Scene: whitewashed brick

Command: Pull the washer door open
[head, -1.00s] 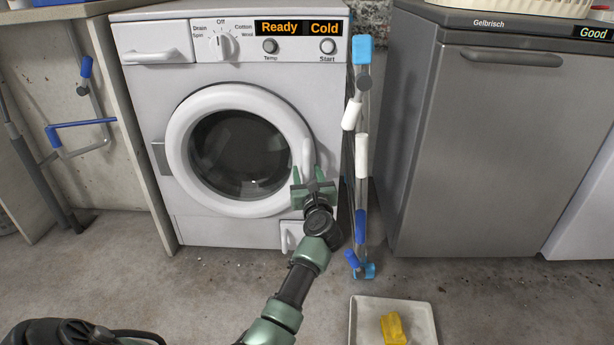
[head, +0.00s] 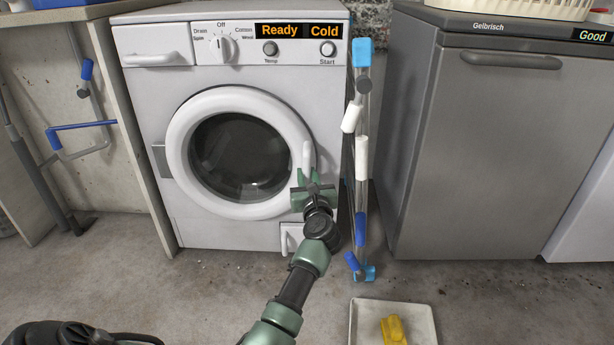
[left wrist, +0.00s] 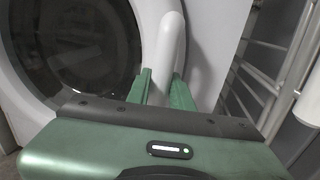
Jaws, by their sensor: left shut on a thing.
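The white washer (head: 270,85) stands against the wall. Its round door (head: 182,132) has a white ring and dark glass and looks closed or nearly closed; I cannot tell if there is a small gap. The white door handle (head: 307,157) is on the right side of the ring. My left gripper (head: 312,182) is at the lower part of this handle, shut on it. In the left wrist view the two green fingers (left wrist: 160,88) sit on either side of the white handle (left wrist: 167,50). My right gripper is not in view.
A folded drying rack (head: 361,160) with blue and white parts stands close to the washer's right side. A grey fridge (head: 490,150) is farther right. A white tray (head: 360,325) with a yellow thing (head: 394,330) lies on the floor in front.

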